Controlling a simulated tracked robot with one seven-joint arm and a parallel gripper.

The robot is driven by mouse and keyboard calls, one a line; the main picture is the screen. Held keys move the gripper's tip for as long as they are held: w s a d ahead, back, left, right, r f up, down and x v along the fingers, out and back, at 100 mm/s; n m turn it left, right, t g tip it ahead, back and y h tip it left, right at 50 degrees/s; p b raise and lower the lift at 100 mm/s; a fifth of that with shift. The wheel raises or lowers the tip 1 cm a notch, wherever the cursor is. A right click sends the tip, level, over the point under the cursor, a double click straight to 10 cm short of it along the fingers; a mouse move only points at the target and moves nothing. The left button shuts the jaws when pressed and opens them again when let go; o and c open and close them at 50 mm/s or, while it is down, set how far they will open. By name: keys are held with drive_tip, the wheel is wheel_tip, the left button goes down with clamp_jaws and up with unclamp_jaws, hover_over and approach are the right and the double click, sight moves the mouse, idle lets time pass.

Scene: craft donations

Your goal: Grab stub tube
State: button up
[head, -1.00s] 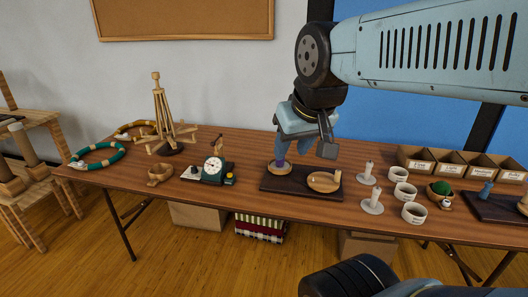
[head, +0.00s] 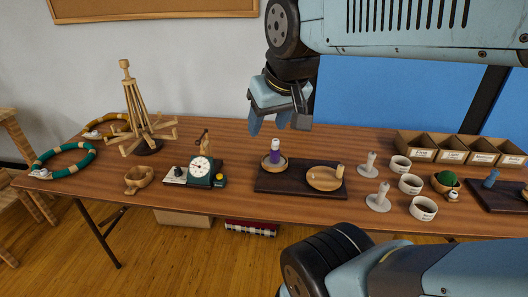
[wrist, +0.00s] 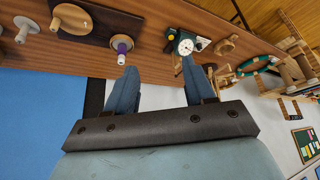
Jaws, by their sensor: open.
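A short purple tube with a white top (head: 275,152) stands upright on a round wooden dish (head: 266,166), at the left of a dark board (head: 297,190). It is the likely stub tube, though no label confirms this. My gripper (head: 269,131) is open and empty, above and behind the tube in the head view, with its fingers pointing down. In the wrist view the tube (wrist: 122,46) lies beyond the fingertips and left of the middle of the open gap (wrist: 160,66). A second wooden dish (head: 322,181) with a small wooden peg (head: 340,171) sits on the board's right.
A green scale (head: 203,171) stands left of the board. Pale candlestick-like stands (head: 379,198) and white cups (head: 423,209) are to its right. Wooden bins (head: 452,149) line the back right. A wooden rack (head: 143,118) stands at the left. Bare tabletop (head: 228,137) lies behind the scale.

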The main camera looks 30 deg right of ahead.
drive_tip(key=shift+o, duration=0.7)
drive_tip(key=shift+w+d+f, duration=0.1)
drive_tip(key=shift+w+f, duration=0.1)
drive_tip(key=shift+w, duration=0.05)
drive_tip(key=shift+o, duration=0.8)
drive_tip(key=w+d+f+n+g+h, duration=0.2)
drive_tip(key=w+d+f+n+g, duration=0.1)
drive_tip(key=w+f, duration=0.4)
drive_tip(key=shift+w+d+f+g+h, duration=0.3)
drive_tip(key=shift+w+d+g+h, duration=0.25)
drive_tip(key=shift+g, duration=0.25)
drive_tip(key=n+t+h, duration=0.3)
drive_tip(key=n+h, duration=1.1)
drive_tip(key=n, duration=0.4)
approach(271, 155)
drive_tip(key=shift+t, duration=0.3)
drive_tip(key=x, duration=0.7)
drive_tip(key=shift+s+r, duration=0.15)
drive_tip(key=shift+s, duration=0.1)
drive_tip(key=shift+x, duration=2.6)
